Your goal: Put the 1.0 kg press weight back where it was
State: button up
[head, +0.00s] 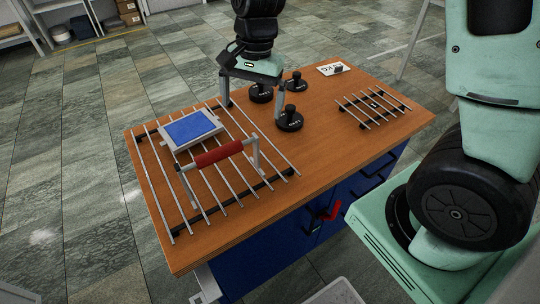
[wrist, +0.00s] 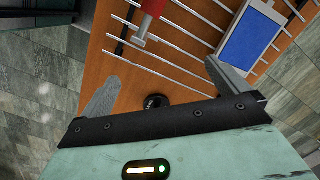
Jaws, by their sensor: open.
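Three black press weights with knobs stand upright on the wooden table: one at the back (head: 294,83), one at the left (head: 261,94), and one nearer the front (head: 290,121). Their white labels are too small to tell which is 1.0 kg. My gripper (head: 252,112) is open and empty above the table, its fingers spread around the area of the left and front weights. In the wrist view a black weight (wrist: 155,101) shows between the fingers, partly hidden by my gripper's body. I cannot tell which one it is.
A large barred rack (head: 165,190) with a red-handled frame (head: 218,153) and a blue-topped plate (head: 190,127) fills the table's left. A smaller barred rack (head: 372,106) is at the right. A white card (head: 327,69) marked KG lies at the back, a small dark thing on it.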

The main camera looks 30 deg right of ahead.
jog(key=s+a+r+n, duration=0.1)
jog(key=s+a+n, duration=0.3)
jog(key=s+n, duration=0.4)
jog(key=s+a+r+n, duration=0.2)
jog(key=s+a+n, duration=0.3)
jog(key=s+n, duration=0.4)
jog(key=s, duration=0.4)
jog(key=shift+s+r+n+h, duration=0.25)
jog(key=shift+s+n+h, duration=0.05)
jog(key=shift+s+h, duration=0.1)
